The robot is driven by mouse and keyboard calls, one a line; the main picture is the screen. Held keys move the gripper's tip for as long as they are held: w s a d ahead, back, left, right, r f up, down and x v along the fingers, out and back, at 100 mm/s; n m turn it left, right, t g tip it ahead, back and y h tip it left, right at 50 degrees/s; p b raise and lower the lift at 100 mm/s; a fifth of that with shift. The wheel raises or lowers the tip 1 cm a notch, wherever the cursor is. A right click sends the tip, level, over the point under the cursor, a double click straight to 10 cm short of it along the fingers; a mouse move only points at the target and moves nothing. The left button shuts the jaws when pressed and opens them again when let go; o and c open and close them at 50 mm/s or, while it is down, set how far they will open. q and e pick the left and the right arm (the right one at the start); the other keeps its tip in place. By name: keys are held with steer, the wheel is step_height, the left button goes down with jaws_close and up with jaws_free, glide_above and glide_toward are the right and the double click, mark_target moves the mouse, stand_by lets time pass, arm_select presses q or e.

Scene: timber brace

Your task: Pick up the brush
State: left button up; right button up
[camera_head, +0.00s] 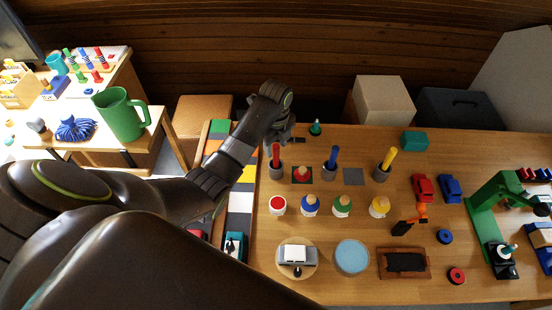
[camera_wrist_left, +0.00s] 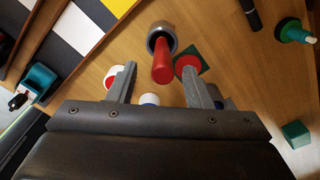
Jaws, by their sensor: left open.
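A red handle, which may be the brush, stands upright in a grey cup (camera_head: 277,172); the red handle (camera_head: 276,152) also shows in the left wrist view (camera_wrist_left: 162,68). Blue (camera_head: 334,153) and yellow (camera_head: 389,157) handles stand in similar cups to its right. I cannot tell which one is the brush. My left gripper (camera_head: 290,139) is over the back left of the table; in the left wrist view its open, empty fingers (camera_wrist_left: 160,80) lie either side of the red handle's line. My right gripper is not in view.
Several paint pots (camera_head: 342,208) stand in a row in front of the cups. A small dark stick (camera_wrist_left: 251,14) and a green-based object (camera_head: 316,129) lie near the back edge. A green stand (camera_head: 484,222) is at the right. A black block sits in a brown tray (camera_head: 404,276).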

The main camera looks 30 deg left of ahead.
mark_target(276, 161)
arm_select(q)
steer(key=shift+w+f, duration=0.15)
steer(key=shift+f, duration=1.4)
jaws_close()
steer(key=shift+r, duration=0.15)
